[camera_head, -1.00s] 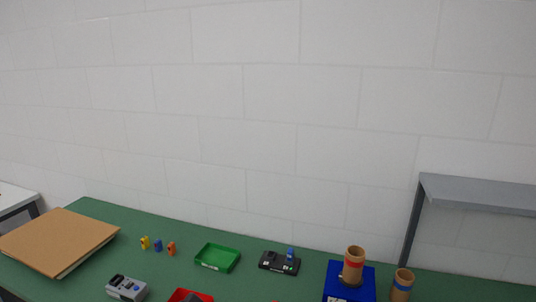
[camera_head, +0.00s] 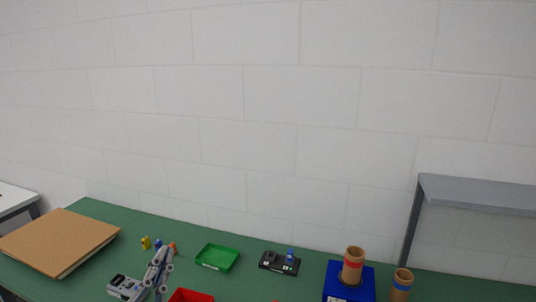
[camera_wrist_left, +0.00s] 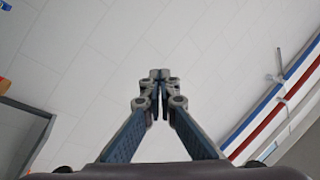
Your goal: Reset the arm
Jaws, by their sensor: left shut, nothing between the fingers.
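My left gripper (camera_head: 160,264) has its fingers in the lower left of the head view, in front of the orange peg and beside the grey device. In the left wrist view its fingertips (camera_wrist_left: 159,75) meet, shut with nothing between them. Behind them that view shows mostly the white wall. My right gripper is in neither view.
On the green table (camera_head: 130,225) are a brown board (camera_head: 58,241), a grey device (camera_head: 122,286), small pegs (camera_head: 146,242), a green tray (camera_head: 217,257), a red tray (camera_head: 190,296), a black device (camera_head: 279,263), a blue base (camera_head: 347,284) and cardboard tubes (camera_head: 353,262). A grey shelf (camera_head: 480,193) stands right.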

